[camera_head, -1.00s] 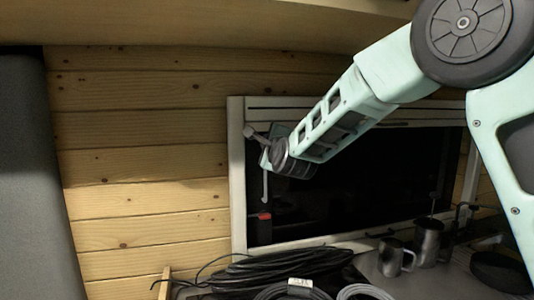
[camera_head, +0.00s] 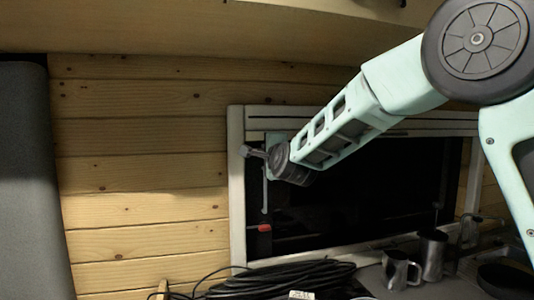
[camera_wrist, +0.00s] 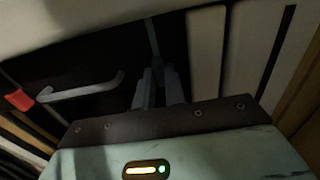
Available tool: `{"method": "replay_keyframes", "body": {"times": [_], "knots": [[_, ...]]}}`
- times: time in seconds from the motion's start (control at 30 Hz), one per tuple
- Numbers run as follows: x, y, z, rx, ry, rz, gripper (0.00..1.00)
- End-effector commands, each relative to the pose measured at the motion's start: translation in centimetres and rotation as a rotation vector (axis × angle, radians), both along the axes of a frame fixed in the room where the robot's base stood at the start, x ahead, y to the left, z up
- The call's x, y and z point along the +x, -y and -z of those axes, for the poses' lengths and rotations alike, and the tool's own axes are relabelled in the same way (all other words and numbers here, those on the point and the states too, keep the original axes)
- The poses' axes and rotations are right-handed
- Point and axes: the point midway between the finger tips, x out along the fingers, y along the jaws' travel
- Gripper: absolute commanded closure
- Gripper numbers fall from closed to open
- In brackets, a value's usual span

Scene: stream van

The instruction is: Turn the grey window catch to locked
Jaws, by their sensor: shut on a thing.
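The grey window catch (camera_wrist: 152,38) shows in the wrist view as a thin grey piece running down between my two fingertips. My gripper (camera_wrist: 159,88) is shut on it; the fingers hide its lower part. In the head view, my gripper is at the window's upper left corner, in front of the white frame. A short grey bar with a knobbed end (camera_head: 246,150) sticks out to its left. Which way the catch points is hard to tell.
A grey bent bar (camera_wrist: 85,91) stands beside my fingers, with a red piece (camera_wrist: 20,100) near its end. The white window frame (camera_head: 237,200) surrounds dark glass. Below are coiled black cables (camera_head: 285,277) and metal mugs (camera_head: 398,270). Wooden wall lies to the left.

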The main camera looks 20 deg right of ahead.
Motion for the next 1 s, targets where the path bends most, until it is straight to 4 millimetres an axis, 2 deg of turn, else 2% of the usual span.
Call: {"method": "replay_keyframes", "body": {"times": [0.07, 0.1, 0.13, 0.43, 0.57, 0.67, 1.0], "knots": [[0.0, 0.0, 0.1, -0.002, -0.003, -0.001, 1.0], [0.0, 0.0, 0.1, -0.002, -0.003, -0.001, 0.85], [0.0, 0.0, 0.1, -0.002, -0.003, -0.001, 0.79], [-0.1, 0.0, 0.1, -0.001, -0.001, -0.001, 0.79], [-1.0, 0.0, 0.1, 0.0, 0.001, -0.001, 0.79], [-2.6, 0.0, 0.3, 0.0, 0.001, -0.002, 0.79], [-10.6, 0.0, 0.2, 0.0, 0.003, -0.002, 0.79]]}}
